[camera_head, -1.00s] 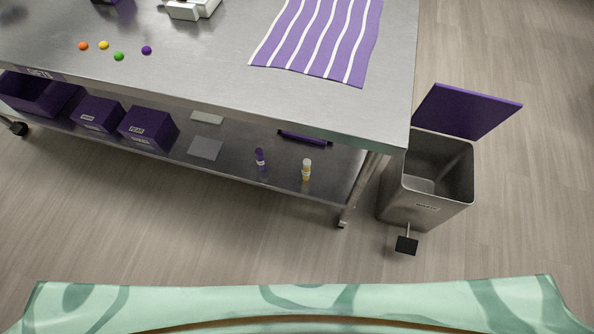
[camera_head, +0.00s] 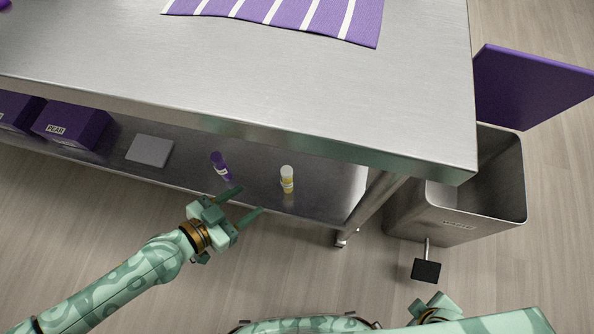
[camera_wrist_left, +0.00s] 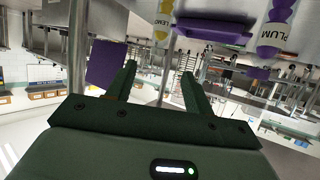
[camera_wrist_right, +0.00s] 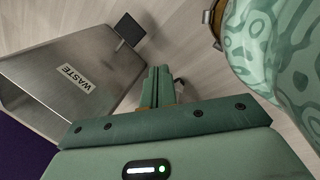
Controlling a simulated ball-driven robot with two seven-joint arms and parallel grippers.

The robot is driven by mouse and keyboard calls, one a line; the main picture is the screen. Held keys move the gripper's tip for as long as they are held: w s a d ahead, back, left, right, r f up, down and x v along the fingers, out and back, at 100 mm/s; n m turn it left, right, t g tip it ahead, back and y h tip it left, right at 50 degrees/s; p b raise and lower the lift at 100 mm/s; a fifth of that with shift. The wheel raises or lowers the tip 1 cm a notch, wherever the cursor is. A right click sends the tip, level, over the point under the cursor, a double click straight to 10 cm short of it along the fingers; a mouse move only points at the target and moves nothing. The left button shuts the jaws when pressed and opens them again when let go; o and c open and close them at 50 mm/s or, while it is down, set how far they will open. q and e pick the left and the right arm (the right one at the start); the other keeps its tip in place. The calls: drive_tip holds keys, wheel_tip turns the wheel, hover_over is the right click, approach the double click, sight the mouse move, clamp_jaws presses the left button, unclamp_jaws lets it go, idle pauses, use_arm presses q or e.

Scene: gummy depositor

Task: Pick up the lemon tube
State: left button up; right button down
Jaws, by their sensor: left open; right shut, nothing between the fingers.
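The lemon tube (camera_head: 287,180), yellow with a white cap, stands upright on the lower shelf near its front edge. It also shows in the left wrist view, labelled LEMON (camera_wrist_left: 163,18), at the top. A purple plum tube (camera_head: 221,166) stands to its left on the shelf; it shows in the left wrist view (camera_wrist_left: 276,28) too. My left gripper (camera_head: 250,203) is open and empty, in front of the shelf, left of and nearer than the lemon tube. My right gripper (camera_wrist_right: 160,85) is shut and empty, near the waste bin in the right wrist view.
The steel tabletop (camera_head: 300,90) overhangs the lower shelf (camera_head: 325,185). A table leg (camera_head: 375,205) stands right of the lemon tube. A waste bin (camera_head: 450,225) with a pedal and purple lid (camera_head: 525,88) stands at right. A purple pear box (camera_head: 72,125) is at left.

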sight(282, 176)
use_arm(q)
drive_tip(key=x, duration=1.1)
drive_tip(key=shift+w+d+r+b, duration=0.25)
drive_tip(key=shift+d+b, duration=0.05)
drive_tip(key=shift+b, duration=0.05)
drive_tip(key=x, duration=0.4)
drive_tip(key=shift+w+d+r, duration=0.15)
drive_tip(key=shift+d, duration=0.1)
clamp_jaws()
use_arm(e)
drive_tip(key=shift+w+a+r+t+y, duration=0.2)
drive_tip(key=shift+w+a+t+y, duration=0.2)
drive_tip(key=shift+w+a, duration=0.55)
